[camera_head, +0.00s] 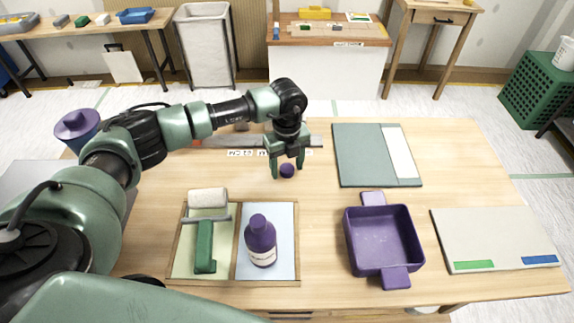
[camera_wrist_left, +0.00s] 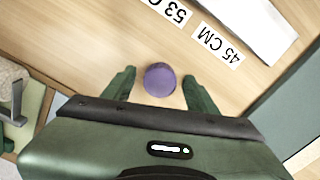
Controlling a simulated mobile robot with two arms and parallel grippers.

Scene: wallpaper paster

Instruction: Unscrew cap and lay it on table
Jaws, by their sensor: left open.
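A small round purple cap (camera_head: 287,171) is at the middle of the table, apart from the bottle, and seems to rest on the wood. It also shows in the left wrist view (camera_wrist_left: 160,79). My left gripper (camera_head: 287,172) points down over it, open, with one finger on each side; the wrist view shows gaps between the cap and both fingers. The purple bottle (camera_head: 261,243) with a pale label stands on the light blue right half of a wooden tray (camera_head: 238,282). My right gripper is not in view.
A paint roller with a green handle (camera_head: 205,245) lies in the tray's left half. A purple two-handled pan (camera_head: 382,241), a grey-green folder (camera_head: 365,155) and a pale board (camera_head: 490,238) lie to the right. Bare wood surrounds the cap; size labels (camera_head: 240,153) lie behind it.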

